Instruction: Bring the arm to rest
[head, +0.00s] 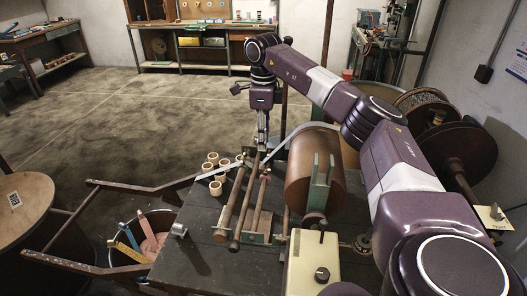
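My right arm reaches in from the right, arcs over the winding machine and bends down at its far end. My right gripper (262,140) points down just above the far ends of the machine's rods. Its fingers are small and dark here, so I cannot tell if they are open or shut. The machine has a large brown drum (312,170) and several rods (236,205) on a dark table (200,262). A pale strip (284,146) runs from the drum's upper side down toward the rods. My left gripper is not in view.
Several small rolls (212,166) stand on the table left of the rods. A bin (148,236) with coloured pieces is at the lower left, beside a wooden frame (92,216). A cream control box (312,262) is in front. Large reels (455,150) stand right. Open floor lies behind.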

